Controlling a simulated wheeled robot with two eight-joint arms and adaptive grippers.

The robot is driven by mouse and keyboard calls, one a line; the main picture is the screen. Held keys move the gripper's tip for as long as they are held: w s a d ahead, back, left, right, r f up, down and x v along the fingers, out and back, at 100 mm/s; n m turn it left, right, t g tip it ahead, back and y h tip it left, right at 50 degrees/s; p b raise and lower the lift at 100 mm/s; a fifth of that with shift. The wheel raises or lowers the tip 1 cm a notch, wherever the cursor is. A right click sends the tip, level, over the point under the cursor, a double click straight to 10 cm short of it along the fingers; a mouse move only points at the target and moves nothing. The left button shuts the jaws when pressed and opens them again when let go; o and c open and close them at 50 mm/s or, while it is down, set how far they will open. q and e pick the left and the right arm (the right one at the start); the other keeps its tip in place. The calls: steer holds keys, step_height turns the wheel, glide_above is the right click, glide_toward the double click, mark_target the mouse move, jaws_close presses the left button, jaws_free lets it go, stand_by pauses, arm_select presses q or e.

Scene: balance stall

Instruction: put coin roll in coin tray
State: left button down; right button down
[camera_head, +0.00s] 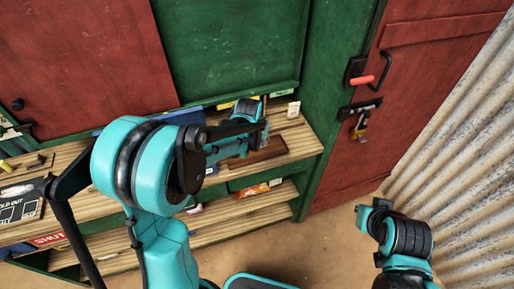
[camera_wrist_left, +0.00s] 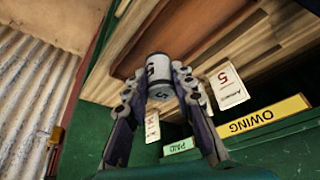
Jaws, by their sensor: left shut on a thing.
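The coin roll (camera_wrist_left: 158,72) is a pale cylinder with dark markings. In the left wrist view my left gripper (camera_wrist_left: 159,92) is shut on it, one finger on each side. The coin tray (camera_head: 262,152) looks like the dark brown wooden tray on the upper shelf in the head view, partly behind my left arm. In the wrist view its brown wood (camera_wrist_left: 150,40) lies behind the held roll; I cannot tell the gap between them. My right arm's end (camera_head: 368,214) is at the lower right of the head view, away from the shelf; its fingers are not clear.
A yellow OWING sign (camera_wrist_left: 263,118), a green PAID sign (camera_wrist_left: 178,147) and a white card marked 5 (camera_wrist_left: 227,88) are near the tray. An orange box (camera_head: 250,190) sits on the lower shelf. A red door (camera_head: 410,80) is at right.

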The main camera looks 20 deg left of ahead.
arm_select(q)
steer(key=shift+w+a+f, duration=0.85)
steer(key=shift+a+f, duration=0.05)
steer(key=shift+a, duration=0.15)
step_height(320, 180, down, 3)
steer(key=shift+f+b, duration=0.1)
steer(key=shift+b, duration=0.8)
steer(key=shift+f, duration=0.4)
steer(key=shift+r, duration=0.1)
steer(key=c, duration=1.3)
jaws_free()
